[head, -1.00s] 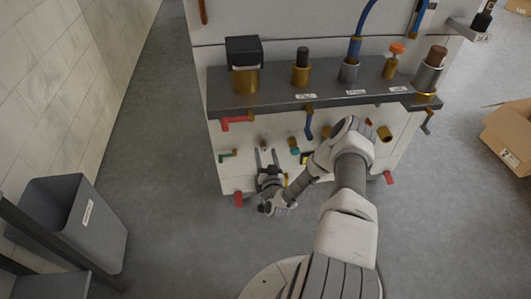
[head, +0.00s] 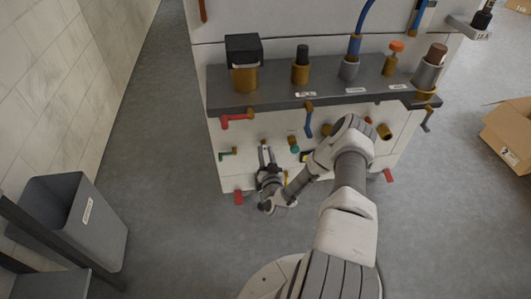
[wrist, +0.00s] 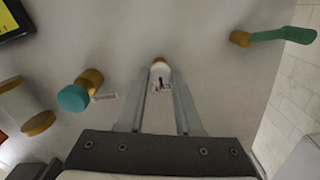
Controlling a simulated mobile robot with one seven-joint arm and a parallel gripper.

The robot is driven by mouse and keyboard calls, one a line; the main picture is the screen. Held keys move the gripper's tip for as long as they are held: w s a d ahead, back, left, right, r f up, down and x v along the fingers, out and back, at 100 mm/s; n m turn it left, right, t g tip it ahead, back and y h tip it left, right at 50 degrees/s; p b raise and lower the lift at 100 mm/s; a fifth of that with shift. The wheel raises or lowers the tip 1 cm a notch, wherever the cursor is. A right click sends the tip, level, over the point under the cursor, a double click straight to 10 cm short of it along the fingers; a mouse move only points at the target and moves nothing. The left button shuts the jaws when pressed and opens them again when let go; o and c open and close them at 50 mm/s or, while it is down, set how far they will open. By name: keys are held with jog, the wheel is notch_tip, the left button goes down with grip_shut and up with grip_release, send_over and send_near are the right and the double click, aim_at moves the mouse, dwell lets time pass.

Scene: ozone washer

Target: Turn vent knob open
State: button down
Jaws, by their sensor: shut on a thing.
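My gripper (head: 266,147) reaches the lower part of the panel front in the head view. In the wrist view, the two grey fingers of my gripper (wrist: 161,78) are shut on the sides of the knob. The fingers partly hide the knob. In the head view the knob is barely visible at the fingertips.
A teal knob (wrist: 73,97) on a brass stem lies left of the fingers, and a green lever (wrist: 284,35) to the upper right. Above, a dark shelf (head: 330,95) juts out with several fittings. A red lever (head: 237,121) hangs under it.

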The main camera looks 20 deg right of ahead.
jog(key=m, duration=1)
jog(key=shift+f+m, duration=0.1)
jog(key=shift+m, duration=0.3)
jog(key=m, duration=1)
jog(key=shift+m, duration=0.4)
jog(key=c, duration=0.6)
grip_release()
